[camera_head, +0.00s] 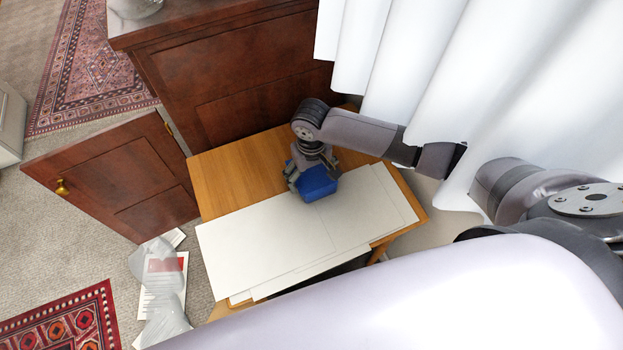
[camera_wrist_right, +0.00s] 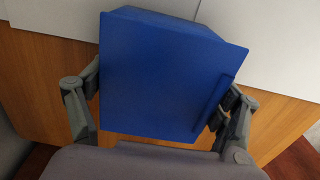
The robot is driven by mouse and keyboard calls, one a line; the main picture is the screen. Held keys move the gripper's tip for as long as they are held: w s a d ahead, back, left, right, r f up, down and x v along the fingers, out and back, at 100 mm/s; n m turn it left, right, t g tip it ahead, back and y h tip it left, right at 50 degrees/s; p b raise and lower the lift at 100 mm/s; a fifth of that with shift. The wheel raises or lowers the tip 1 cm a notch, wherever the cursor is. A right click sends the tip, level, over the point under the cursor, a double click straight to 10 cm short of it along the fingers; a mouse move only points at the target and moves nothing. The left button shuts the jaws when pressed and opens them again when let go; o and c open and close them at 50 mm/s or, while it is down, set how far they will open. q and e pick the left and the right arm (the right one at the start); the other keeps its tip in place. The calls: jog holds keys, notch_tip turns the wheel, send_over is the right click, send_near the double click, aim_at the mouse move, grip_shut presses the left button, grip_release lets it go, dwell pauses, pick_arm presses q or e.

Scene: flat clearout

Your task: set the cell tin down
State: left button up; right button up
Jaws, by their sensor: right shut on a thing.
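The cell tin, a blue box (camera_head: 318,184), is between the fingers of my right gripper (camera_head: 311,182) over the small wooden table (camera_head: 225,175). In the right wrist view the blue tin (camera_wrist_right: 165,75) fills the middle, with a gripper finger on each side of it. My right gripper (camera_wrist_right: 160,110) is shut on it. White sheets (camera_head: 270,240) cover much of the tabletop under and in front of the tin. I cannot tell whether the tin's underside touches them. My left gripper is not in view.
A dark wooden cabinet (camera_head: 235,100) stands behind the table, with its door (camera_head: 115,185) open at the left. White curtains (camera_head: 480,70) hang at the right. Clear plastic bags and papers (camera_head: 160,285) lie on the carpet left of the table. The table's left part is clear.

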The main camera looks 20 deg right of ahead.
jog(key=shift+r, duration=0.1)
jog(key=o, duration=1.2)
jog(key=shift+f, duration=0.2)
jog(key=shift+c, duration=0.2)
jog(key=o, duration=0.4)
jog(key=shift+r, duration=0.15)
